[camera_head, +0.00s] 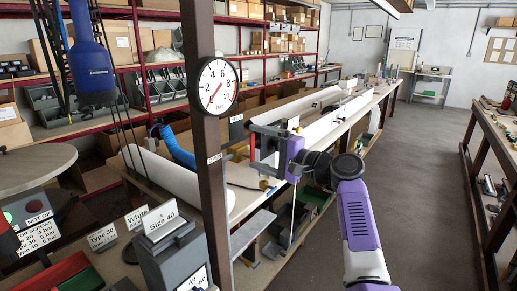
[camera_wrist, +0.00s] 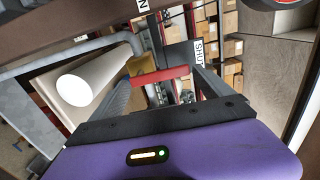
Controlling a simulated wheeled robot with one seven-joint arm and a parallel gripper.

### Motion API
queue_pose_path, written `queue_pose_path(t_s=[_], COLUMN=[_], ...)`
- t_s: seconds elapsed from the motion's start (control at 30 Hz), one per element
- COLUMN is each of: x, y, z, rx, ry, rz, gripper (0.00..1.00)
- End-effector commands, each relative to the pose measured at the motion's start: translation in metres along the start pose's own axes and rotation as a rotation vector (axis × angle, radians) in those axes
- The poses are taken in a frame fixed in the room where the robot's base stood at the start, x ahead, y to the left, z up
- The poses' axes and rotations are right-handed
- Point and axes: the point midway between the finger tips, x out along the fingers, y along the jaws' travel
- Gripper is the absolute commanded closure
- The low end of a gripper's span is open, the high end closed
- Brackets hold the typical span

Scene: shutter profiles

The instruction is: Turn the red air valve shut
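The red valve handle (camera_wrist: 160,77) is a flat bar lying nearly level across the wrist view, in front of a brass valve body (camera_wrist: 142,64). My gripper (camera_wrist: 164,84) is open, with one dark finger to each side of the bar; I cannot tell whether either finger touches it. In the head view a red upright strip, seemingly the handle (camera_head: 252,147), shows by the fingers, just right of the brown post. A SHUT label (camera_wrist: 199,52) is right of the handle, and an OPEN label (camera_head: 214,158) is on the post. The post hides the valve body in the head view.
A round gauge (camera_head: 215,86) is on the brown post (camera_head: 213,190). A blue hose (camera_head: 175,148) and a long white roll (camera_head: 165,175) lie behind it. A grey box with a Size 40 sign (camera_head: 160,216) stands front left. The aisle floor (camera_head: 420,170) at right is clear.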

Motion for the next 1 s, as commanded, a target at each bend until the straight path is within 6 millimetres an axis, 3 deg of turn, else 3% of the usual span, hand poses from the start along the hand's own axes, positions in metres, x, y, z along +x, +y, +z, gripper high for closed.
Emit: queue_pose_path(t_s=[0.37,0.8,1.0], x=[-0.005,-0.067,-0.078], y=[0.0,0.002,0.001], z=[0.0,-0.001,0.0], rx=[-0.004,-0.002,-0.001], ry=[0.001,0.002,0.0], rz=[-0.001,0.0,0.0], gripper=[0.0,0.0,0.0])
